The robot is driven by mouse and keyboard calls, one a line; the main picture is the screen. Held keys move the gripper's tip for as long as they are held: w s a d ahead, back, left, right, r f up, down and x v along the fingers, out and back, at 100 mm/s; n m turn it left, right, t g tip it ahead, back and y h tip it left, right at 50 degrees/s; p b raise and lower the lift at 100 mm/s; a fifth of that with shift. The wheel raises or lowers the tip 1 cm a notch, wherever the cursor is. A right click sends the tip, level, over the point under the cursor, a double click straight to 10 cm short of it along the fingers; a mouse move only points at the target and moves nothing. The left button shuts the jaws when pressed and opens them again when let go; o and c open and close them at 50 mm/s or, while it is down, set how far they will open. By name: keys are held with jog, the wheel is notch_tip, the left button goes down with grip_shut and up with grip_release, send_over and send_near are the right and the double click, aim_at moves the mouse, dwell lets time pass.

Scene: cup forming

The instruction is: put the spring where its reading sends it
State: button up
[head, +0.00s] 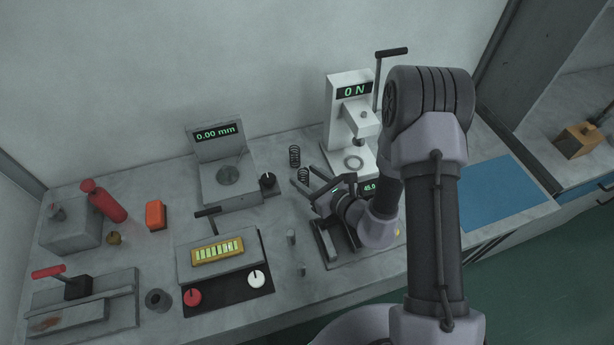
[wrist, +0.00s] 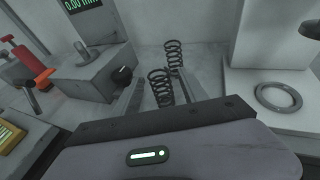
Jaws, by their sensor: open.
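Two black coil springs stand upright on the bench in the head view: a rear one (head: 295,155) and a nearer one (head: 303,176). The wrist view also shows the rear spring (wrist: 174,56) and the nearer spring (wrist: 160,87). My gripper (head: 308,181) is open, its fingers reaching toward the nearer spring. In the wrist view that spring shows between the two fingers; contact cannot be told. The white force tester (head: 345,90) with a raised black lever reads 0 N, and its round seat (head: 354,162) is empty.
A gauge (head: 225,170) reading 0.00 mm stands left of the springs. A small display (head: 370,187) reading 45.0 is partly hidden by my arm. A blue mat (head: 490,195) lies clear at right. A yellow-lit panel (head: 217,250), red bottle (head: 103,201) and orange block (head: 155,215) are left.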

jog(key=p+v, duration=0.1)
jog(key=v, duration=1)
jog(key=shift+s+d+r+p, duration=0.15)
jog(key=shift+p, duration=0.2)
jog(key=s+a+r+n+g+y, duration=0.2)
jog(key=s+a+r+n+g, duration=0.25)
jog(key=r+n, duration=0.3)
jog(key=s+a+r+n+g+y, duration=0.2)
jog(key=s+a+r+n+g, duration=0.3)
jog(key=r, duration=0.4)
jog(key=s+r+n+g+h, duration=0.1)
jog(key=s+n+g+h, duration=0.1)
jog(key=s+n, duration=0.3)
jog(key=s+d+r+n+t+h, duration=0.1)
jog(key=d+r+n+t+h, duration=0.5)
jog(key=d+h, duration=0.3)
jog(key=d+r, duration=0.1)
jog(key=d, duration=0.2)
jog(key=shift+s+d+r, duration=0.25)
jog(key=shift+s+r, duration=0.1)
jog(key=shift+s, duration=0.05)
